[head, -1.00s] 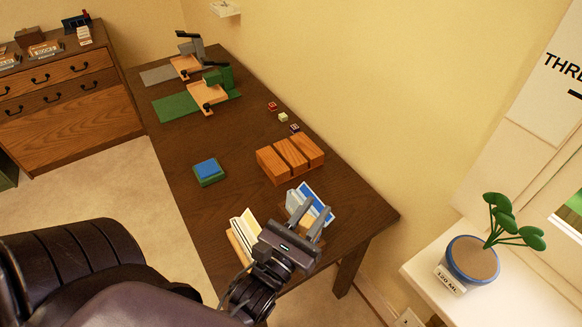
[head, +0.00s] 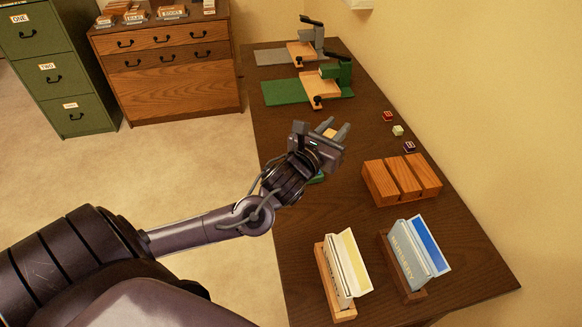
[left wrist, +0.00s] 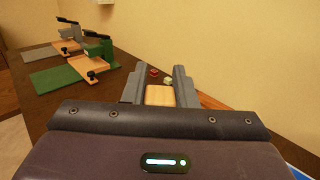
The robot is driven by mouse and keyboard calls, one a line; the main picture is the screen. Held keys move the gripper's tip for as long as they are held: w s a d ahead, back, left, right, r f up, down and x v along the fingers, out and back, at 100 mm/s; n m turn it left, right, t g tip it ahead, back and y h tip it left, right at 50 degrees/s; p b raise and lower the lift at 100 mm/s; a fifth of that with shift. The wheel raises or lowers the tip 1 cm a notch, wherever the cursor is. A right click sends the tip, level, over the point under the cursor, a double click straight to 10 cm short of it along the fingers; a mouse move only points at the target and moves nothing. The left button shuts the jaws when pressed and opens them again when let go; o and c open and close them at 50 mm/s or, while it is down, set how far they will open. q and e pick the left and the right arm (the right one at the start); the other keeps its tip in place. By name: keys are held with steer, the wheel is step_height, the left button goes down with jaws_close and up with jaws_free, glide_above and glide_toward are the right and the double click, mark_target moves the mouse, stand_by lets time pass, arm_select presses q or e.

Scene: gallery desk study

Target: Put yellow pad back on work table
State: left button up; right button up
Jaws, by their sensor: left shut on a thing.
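My left gripper (head: 328,137) is shut on a small tan-yellow block, which I take to be the yellow pad (head: 329,132). In the left wrist view the block (left wrist: 160,95) sits between the two grey fingers; its far side is hidden. The gripper is above the dark brown work table (head: 290,215), over its left-middle part. A green edge (head: 318,178) of another pad shows just below the gripper, mostly covered by it. My right gripper is not in view.
A slotted wooden block (head: 400,180), small cubes (head: 398,131) and two card holders, one yellow (head: 342,268) and one blue (head: 415,255), stand on the table. A green-mat press (head: 305,88) and a grey one (head: 300,52) stand at the back. The table's left-front area is clear.

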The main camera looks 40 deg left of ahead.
arm_select(q)
steer(key=shift+y, duration=0.3)
steer(key=f, duration=0.6)
steer(key=a+f, duration=0.1)
steer(key=f, duration=1.2)
steer(key=shift+w+a, duration=0.2)
steer(key=shift+a, duration=0.2)
steer(key=shift+f, duration=0.3)
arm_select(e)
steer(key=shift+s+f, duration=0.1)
arm_select(q)
steer(key=shift+f, duration=0.1)
steer(key=o, duration=1)
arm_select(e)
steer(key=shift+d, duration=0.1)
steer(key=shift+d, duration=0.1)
